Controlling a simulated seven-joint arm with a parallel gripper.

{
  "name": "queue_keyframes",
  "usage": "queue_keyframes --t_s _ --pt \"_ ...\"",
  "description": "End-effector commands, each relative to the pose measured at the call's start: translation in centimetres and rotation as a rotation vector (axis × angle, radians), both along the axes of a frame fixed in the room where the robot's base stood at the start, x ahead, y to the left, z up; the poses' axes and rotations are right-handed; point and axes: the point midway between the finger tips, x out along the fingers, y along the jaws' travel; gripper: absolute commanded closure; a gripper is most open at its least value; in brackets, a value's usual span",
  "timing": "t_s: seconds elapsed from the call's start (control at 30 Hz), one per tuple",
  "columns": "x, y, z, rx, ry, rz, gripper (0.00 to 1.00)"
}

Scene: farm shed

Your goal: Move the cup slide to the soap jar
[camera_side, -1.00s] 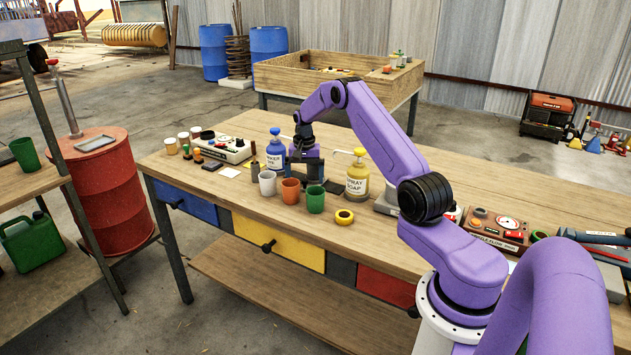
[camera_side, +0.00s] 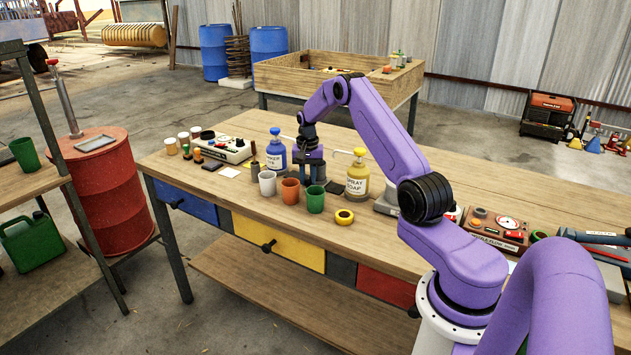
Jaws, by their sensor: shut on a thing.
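My gripper (camera_side: 313,181) points down just above the table, behind the row of cups and between the two pump jars. It is shut on a small dark part, taken to be the cup slide, mostly hidden by the fingers and cups. The yellow soap jar (camera_side: 357,178), labelled as spray soap, stands upright a little to the right of my gripper, apart from it. The blue jar (camera_side: 276,155) stands close on its left. A grey cup (camera_side: 267,184), an orange cup (camera_side: 290,191) and a green cup (camera_side: 315,199) stand upright in front.
A yellow ring (camera_side: 344,217) lies in front of the soap jar. A dark flat pad (camera_side: 336,187) lies between my gripper and the jar. A control box (camera_side: 222,147) and small jars stand at the left. A gauge box (camera_side: 496,229) is at the right. The table's back is clear.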

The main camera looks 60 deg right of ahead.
Motion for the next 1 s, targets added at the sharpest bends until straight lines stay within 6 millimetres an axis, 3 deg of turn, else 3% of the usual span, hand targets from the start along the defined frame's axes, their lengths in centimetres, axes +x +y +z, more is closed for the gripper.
queue_keyframes --t_s 1.0 --pt "-5.3 -0.1 0.1 0.0 0.0 -0.002 0.92"
